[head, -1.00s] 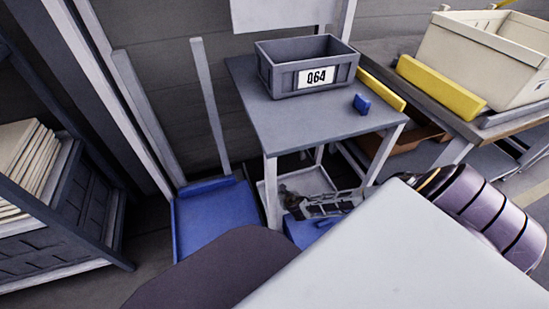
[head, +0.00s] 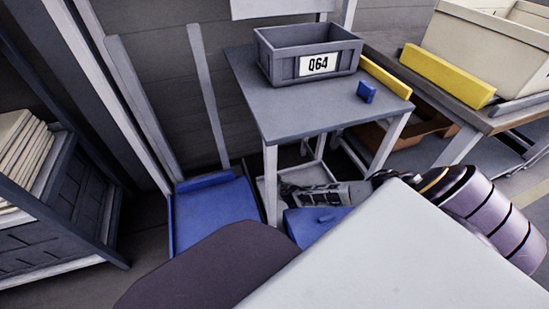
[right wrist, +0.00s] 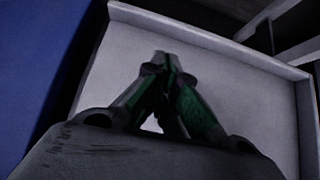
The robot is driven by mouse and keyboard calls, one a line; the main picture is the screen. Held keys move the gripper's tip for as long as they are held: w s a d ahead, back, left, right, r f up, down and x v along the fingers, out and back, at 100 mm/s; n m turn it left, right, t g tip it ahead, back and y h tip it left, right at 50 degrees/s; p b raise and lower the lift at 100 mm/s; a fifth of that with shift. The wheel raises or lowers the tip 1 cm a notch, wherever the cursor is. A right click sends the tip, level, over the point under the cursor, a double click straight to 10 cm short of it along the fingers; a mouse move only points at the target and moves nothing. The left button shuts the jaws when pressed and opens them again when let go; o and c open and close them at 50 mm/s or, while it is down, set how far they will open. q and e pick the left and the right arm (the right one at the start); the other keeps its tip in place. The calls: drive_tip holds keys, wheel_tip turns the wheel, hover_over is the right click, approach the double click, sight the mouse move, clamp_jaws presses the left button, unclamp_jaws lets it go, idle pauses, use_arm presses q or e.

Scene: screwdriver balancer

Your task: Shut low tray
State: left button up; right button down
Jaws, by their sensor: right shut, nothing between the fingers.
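Under the grey table, a pale shallow tray (head: 318,172) sits low between the legs. A blue panel or tray with a small raised handle (head: 312,227) lies low in front of it; I cannot tell whether the two are joined. My right gripper (head: 287,190) reaches in low from the right, beside the table's front leg, over the pale tray and behind the blue part. In the right wrist view its fingers (right wrist: 165,62) are together and empty above a pale rimmed surface (right wrist: 225,65). Contact is unclear. My left gripper is out of view.
The grey table (head: 300,115) holds a grey bin marked Q64 (head: 285,70) and a small blue block (head: 366,92). A blue floor platform (head: 212,215) stands left. A rack (head: 60,220) is far left, and a bench with a cream crate (head: 480,50) is right.

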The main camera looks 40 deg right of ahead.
drive_tip(key=shift+b+x, duration=0.75)
drive_tip(key=shift+x, duration=0.55)
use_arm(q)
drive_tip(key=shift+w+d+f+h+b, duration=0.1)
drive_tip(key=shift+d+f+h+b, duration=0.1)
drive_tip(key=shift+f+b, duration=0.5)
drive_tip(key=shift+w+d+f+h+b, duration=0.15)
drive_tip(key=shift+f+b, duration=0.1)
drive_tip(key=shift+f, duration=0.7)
use_arm(e)
drive_tip(key=shift+w+d, duration=0.2)
drive_tip(key=shift+w, duration=0.45)
drive_tip(key=shift+w+d, duration=0.2)
drive_tip(key=shift+w, duration=0.45)
drive_tip(key=shift+w+d, duration=0.2)
drive_tip(key=shift+w, duration=0.5)
